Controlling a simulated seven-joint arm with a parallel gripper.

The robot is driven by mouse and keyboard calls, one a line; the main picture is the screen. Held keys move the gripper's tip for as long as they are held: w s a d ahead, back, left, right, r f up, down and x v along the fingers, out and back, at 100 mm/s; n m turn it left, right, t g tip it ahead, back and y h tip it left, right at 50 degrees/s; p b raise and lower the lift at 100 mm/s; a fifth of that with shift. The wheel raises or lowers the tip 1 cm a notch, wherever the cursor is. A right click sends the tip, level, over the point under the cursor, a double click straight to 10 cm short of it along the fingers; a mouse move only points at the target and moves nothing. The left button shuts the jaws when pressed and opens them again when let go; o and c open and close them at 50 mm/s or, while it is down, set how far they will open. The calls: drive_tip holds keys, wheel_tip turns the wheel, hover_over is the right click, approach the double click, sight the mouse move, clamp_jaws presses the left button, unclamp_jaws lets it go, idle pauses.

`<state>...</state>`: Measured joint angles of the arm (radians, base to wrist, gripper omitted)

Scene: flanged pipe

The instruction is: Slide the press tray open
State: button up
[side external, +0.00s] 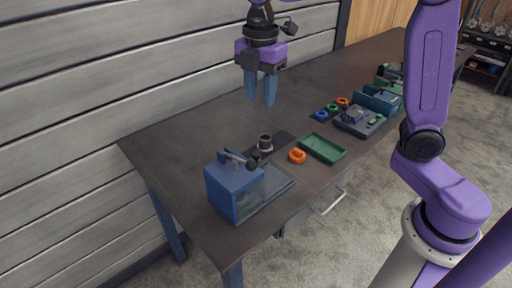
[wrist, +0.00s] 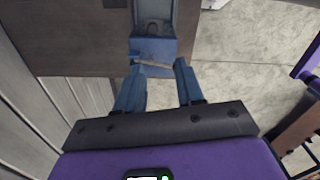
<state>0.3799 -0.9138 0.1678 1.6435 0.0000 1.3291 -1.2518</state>
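The blue press (side external: 234,190) stands at the near left end of the dark workbench, with a dark lever and round knob on top. A flat grey-blue tray or bed (side external: 268,190) lies at its right side; I cannot tell how far it slides. In the wrist view the press (wrist: 153,47) shows at the top, with a grey recessed part (wrist: 153,12) beyond it. My gripper (side external: 260,98) hangs high above the bench, apart from the press. Its two blue fingers are spread with nothing between them, as the wrist view (wrist: 159,66) also shows.
On the workbench (side external: 180,140), a grey flanged pipe piece (side external: 265,143), an orange ring (side external: 297,156) and a green tray (side external: 322,148) stand beyond the press. Small coloured rings and a grey fixture (side external: 358,121) sit farther right. A plank wall runs behind.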

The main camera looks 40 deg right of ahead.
drive_tip(key=w, duration=0.2)
approach(256, 153)
drive_tip(key=shift+n, duration=0.3)
wheel_tip(256, 153, down, 8)
drive_tip(key=shift+f, duration=0.2)
